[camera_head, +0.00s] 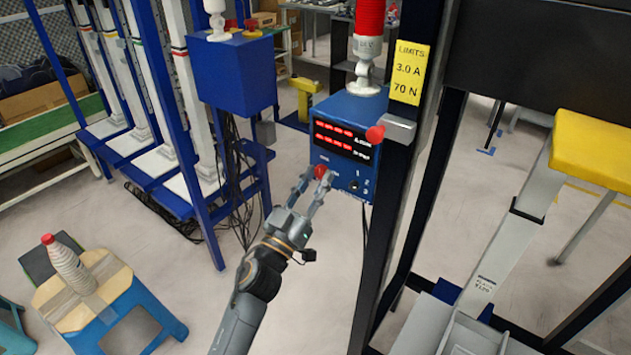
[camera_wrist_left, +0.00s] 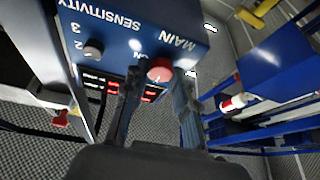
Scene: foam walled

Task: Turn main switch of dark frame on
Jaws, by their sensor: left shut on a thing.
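The dark frame (camera_head: 412,160) has a blue control box (camera_head: 343,150) mounted on its left post. The red main switch (camera_head: 320,171) is on the box's front face, below the red digit displays. My left gripper (camera_head: 312,186) reaches it from below, with its fingers on either side of the switch. In the left wrist view the red switch (camera_wrist_left: 160,70) shows between the fingertips (camera_wrist_left: 158,86), under the word MAIN. The left gripper is shut on it. The switch's exact angle is hard to tell. My right gripper is not in view.
A yellow limits sign (camera_head: 409,72) and a red knob (camera_head: 375,134) are near the box. A second blue box (camera_head: 233,72) stands on a blue frame to the left. The middle floor is clear.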

